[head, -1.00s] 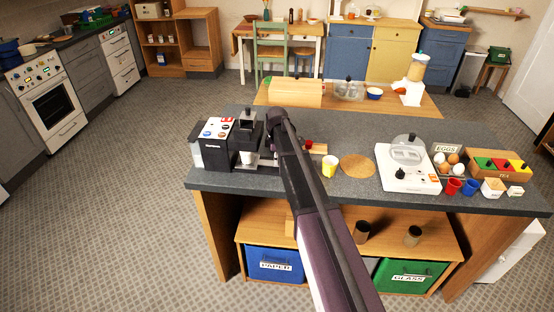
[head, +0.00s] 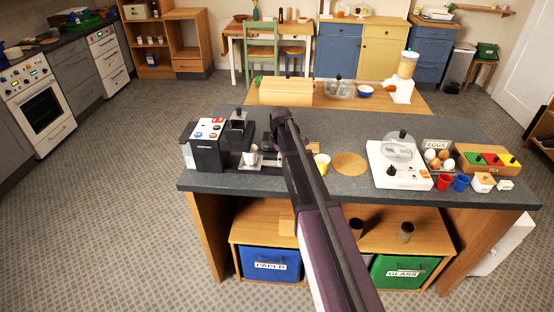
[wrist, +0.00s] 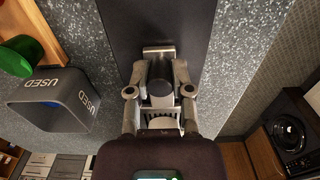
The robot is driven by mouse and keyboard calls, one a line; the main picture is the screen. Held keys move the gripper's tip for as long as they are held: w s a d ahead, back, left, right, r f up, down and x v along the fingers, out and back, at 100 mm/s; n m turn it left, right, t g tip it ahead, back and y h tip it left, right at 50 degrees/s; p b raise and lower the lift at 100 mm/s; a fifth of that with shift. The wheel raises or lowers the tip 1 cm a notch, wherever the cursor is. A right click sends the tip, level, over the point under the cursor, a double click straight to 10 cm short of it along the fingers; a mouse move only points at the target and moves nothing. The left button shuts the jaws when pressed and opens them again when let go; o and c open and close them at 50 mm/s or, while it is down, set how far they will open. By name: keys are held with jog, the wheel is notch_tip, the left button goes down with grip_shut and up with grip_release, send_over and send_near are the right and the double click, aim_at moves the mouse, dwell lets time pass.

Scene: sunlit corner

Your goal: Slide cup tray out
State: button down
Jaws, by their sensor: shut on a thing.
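The black coffee machine (head: 208,145) stands at the left of the grey counter. A flat silver cup tray (head: 243,166) extends from its base to the right, with a small white cup (head: 251,156) on it. My gripper (wrist: 160,75) is shut on the cup tray at its outer side, right of the machine. In the wrist view the slotted metal of the tray (wrist: 175,118) shows between the fingers, and a dark cylinder sits between the fingertips. My arm hides part of the tray's right end in the head view.
A grey box marked USED (wrist: 60,98) stands left of the fingers in the wrist view. A yellow cup (head: 322,164), a round cork mat (head: 349,163) and a white appliance (head: 400,165) lie to the right on the counter (head: 330,188).

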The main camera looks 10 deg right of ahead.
jog(key=shift+s+d, duration=0.35)
jog(key=shift+d, duration=0.65)
jog(key=shift+s+d, duration=0.3)
jog(key=shift+d, duration=0.7)
jog(key=shift+s+d, duration=0.35)
jog(key=shift+d, duration=0.65)
jog(key=c, duration=0.6)
grip_release()
jog(key=shift+o, duration=0.2)
jog(key=shift+r, duration=0.1)
notch_tip(320, 180, up, 7)
jog(key=p, duration=0.7)
jog(key=s+a+m, duration=0.5)
jog(key=s+m, duration=0.2)
jog(key=s, duration=0.6)
jog(key=s+a+m, duration=0.5)
jog(key=s+m, duration=0.2)
jog(key=s, duration=0.6)
